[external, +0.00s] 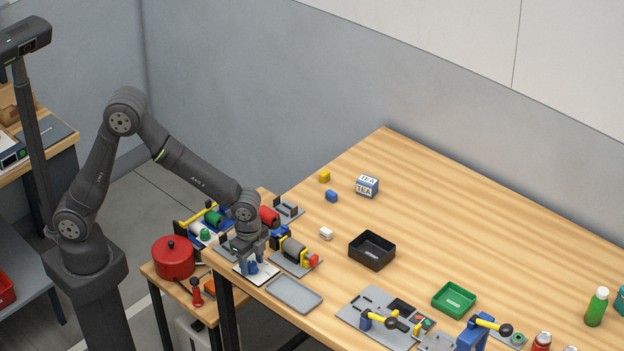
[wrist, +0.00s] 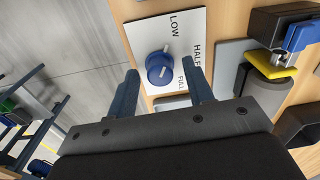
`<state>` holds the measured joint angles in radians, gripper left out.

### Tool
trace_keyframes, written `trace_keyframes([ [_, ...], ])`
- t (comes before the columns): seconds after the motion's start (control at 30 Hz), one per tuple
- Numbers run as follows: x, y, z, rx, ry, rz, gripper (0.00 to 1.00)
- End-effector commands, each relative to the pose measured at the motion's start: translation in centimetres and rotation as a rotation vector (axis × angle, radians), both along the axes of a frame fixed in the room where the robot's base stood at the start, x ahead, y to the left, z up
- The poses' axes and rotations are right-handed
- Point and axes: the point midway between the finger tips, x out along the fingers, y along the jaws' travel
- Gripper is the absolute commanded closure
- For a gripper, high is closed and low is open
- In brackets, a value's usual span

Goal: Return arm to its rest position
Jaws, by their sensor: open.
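My gripper (external: 250,255) is over the near left corner of the wooden table, pointing down, with its jaws open and empty. In the wrist view its two dark fingers (wrist: 162,84) lie apart, to the left and right of a blue round knob (wrist: 159,70). The knob sits on a white plate (wrist: 181,22) lettered LOW, HALF and FULL, and carries small white marks. In the external view the knob (external: 253,268) shows just below the fingers. I cannot tell whether a finger touches it. My arm is bent, reaching from its base at the left.
Right of my gripper stands a grey fixture with a yellow clamp (external: 292,250). A grey tray (external: 294,294) lies in front. A red pot (external: 173,257) is on a lower side table at left. A black bin (external: 372,249) stands further right. The table's far part is mostly clear.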

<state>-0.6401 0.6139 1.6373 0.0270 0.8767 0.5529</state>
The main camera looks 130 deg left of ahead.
Motion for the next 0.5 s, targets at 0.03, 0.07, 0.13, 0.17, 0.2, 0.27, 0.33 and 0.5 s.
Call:
trace_keyframes([
  [0.03, -0.01, 0.0, 0.01, 0.0, 0.0, -0.037, 0.53],
  [0.07, -0.01, 0.0, 0.01, 0.0, 0.0, -0.062, 0.53],
  [0.13, -0.02, 0.0, 0.01, 0.0, 0.0, -0.119, 0.53],
  [0.17, -0.02, 0.0, 0.01, 0.0, 0.001, -0.142, 0.53],
  [0.2, -0.03, 0.0, 0.01, 0.0, 0.0, -0.175, 0.53],
  [0.27, -0.04, 0.0, 0.01, 0.0, 0.001, -0.224, 0.53],
  [0.33, -0.04, 0.0, 0.01, 0.0, 0.001, -0.28, 0.53],
  [0.5, -0.05, -0.01, 0.01, 0.0, 0.0, -0.415, 0.53],
])
